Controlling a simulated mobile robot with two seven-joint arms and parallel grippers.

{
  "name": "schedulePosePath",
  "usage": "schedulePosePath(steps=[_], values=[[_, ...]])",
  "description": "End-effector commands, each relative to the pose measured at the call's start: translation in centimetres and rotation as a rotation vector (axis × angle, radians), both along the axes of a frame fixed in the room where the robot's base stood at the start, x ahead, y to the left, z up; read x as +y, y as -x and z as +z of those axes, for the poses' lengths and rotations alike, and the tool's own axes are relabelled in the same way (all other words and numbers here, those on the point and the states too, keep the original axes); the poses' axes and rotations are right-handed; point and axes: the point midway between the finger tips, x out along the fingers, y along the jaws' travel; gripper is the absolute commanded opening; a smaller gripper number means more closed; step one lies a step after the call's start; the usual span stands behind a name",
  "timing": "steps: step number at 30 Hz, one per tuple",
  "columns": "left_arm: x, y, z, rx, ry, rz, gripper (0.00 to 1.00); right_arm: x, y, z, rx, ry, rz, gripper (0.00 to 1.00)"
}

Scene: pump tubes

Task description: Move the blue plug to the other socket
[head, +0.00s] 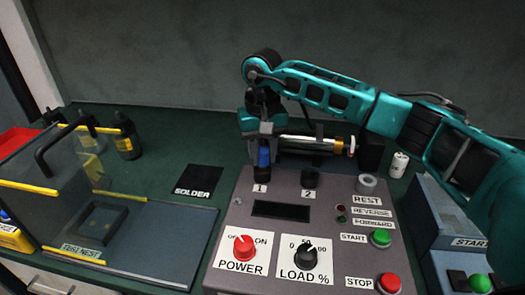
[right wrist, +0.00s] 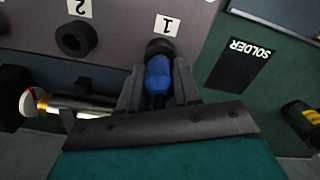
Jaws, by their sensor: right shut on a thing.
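The blue plug (head: 264,156) is at the socket labelled 1 on the grey control box (head: 240,210). My right gripper (head: 263,145) comes down over it from above. In the right wrist view the blue plug (right wrist: 158,76) sits between the two dark fingers of my right gripper (right wrist: 158,85), which is shut on it. Its lower end meets the dark ring of socket 1 (right wrist: 160,47); how deep it sits I cannot tell. Socket 2 (head: 310,178) is to its right, a dark empty ring, also in the right wrist view (right wrist: 76,38). My left gripper is not in view.
A silver cylinder with a gold band (head: 318,143) lies behind the sockets, close to my right gripper. A grey ring (head: 367,183) marked REST is at the right. The box carries a red POWER knob (head: 244,246) and a black LOAD knob (head: 305,253). A clear-walled fixture (head: 100,200) stands left.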

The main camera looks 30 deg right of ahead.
Motion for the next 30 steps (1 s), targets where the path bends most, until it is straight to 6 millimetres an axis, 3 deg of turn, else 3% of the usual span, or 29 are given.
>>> schedulePosePath(steps=[29,30], values=[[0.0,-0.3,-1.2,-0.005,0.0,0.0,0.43,0.0,0.0,-2.0,0.002,0.001,0.0,0.0],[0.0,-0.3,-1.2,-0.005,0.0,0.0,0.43,0.0,0.0,-2.0,0.002,0.001,0.0,0.35]])
